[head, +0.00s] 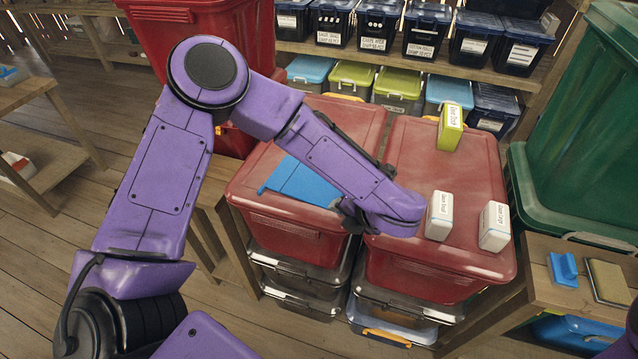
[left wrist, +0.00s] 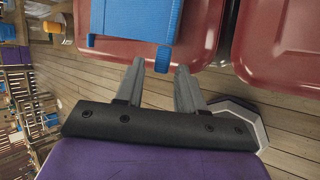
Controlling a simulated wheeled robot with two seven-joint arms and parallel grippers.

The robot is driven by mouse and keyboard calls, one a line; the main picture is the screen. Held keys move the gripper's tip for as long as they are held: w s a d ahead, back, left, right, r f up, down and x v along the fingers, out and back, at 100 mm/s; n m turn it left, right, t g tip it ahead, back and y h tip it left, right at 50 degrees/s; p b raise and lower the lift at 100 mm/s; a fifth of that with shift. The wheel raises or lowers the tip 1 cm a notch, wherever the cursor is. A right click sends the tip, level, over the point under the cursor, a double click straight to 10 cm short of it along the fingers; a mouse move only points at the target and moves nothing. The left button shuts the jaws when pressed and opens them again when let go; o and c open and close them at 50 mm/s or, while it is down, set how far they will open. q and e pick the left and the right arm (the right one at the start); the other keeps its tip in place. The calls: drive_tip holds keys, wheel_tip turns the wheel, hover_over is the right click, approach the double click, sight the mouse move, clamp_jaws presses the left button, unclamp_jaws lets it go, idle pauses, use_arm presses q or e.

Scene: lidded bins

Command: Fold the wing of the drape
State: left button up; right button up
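The blue drape (head: 298,183) lies on the lid of the left red bin (head: 268,197). My left arm covers its right part in the head view. In the left wrist view, the drape (left wrist: 130,20) shows as a flat blue panel with a narrow tab (left wrist: 163,60) sticking out toward my gripper. My left gripper (left wrist: 160,67) is open, with one fingertip on each side of the tab and gaps visible. In the head view, my left gripper (head: 352,217) is at the front edge of the lid, mostly hidden by its wrist. My right gripper is not in view.
A second red bin (head: 400,150) stands close on the right, with a green-yellow box (head: 451,128) and two white boxes (head: 440,215) (head: 494,226) on its lid. A large green bin (head: 590,120) and a small table (head: 540,262) with a blue item (head: 563,270) are further right.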

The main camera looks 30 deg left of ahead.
use_arm(q)
drive_tip(key=s+d+r+p, duration=0.1)
drive_tip(key=s+r+p, duration=0.2)
drive_tip(key=r, duration=0.2)
drive_tip(key=shift+s+d, duration=0.15)
drive_tip(key=shift+s, duration=0.1)
idle(0.3)
drive_tip(key=shift+c, duration=0.2)
